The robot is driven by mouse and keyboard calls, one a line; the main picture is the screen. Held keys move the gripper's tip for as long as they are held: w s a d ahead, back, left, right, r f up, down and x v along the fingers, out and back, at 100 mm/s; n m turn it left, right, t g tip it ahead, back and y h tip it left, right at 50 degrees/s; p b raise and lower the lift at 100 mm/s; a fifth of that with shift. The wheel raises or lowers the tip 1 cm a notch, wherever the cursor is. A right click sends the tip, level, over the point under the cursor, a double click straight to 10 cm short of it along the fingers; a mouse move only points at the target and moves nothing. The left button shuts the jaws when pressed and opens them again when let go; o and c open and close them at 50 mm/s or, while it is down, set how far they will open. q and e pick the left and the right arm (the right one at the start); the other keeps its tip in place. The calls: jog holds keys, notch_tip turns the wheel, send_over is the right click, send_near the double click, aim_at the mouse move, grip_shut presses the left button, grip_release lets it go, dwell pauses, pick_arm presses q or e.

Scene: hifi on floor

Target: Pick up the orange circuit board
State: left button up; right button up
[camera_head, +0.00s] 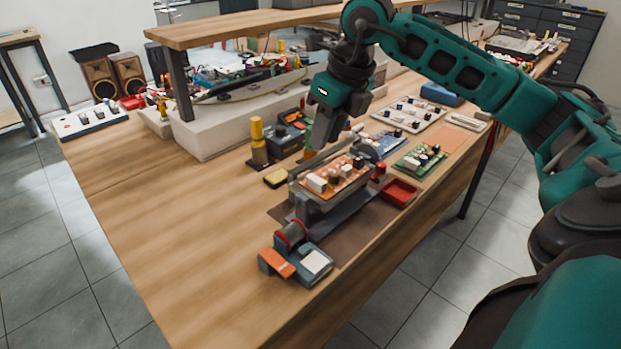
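The orange circuit board (348,184) carries white blocks and dark round parts. It rests on top of a grey metal holder (318,204) on the wooden workbench. My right arm comes in from the right, and my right gripper (324,143) points down just behind and above the board. It looks apart from the board. Its fingers are dark and seen at an angle, so their opening is unclear. My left gripper is out of view.
A green board (419,159), a blue board (382,144) and a small red tray (398,192) lie right of the holder. A yellow-handled tool (258,142) stands to the left. A raised shelf (240,27) is behind. The bench's left front (170,220) is clear.

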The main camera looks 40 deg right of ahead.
aim_at(317, 179)
jog(key=shift+h, duration=0.4)
jog(key=x, duration=0.8)
jog(key=d+x, duration=0.1)
jog(key=x, duration=0.3)
jog(key=shift+d, duration=0.1)
grip_shut()
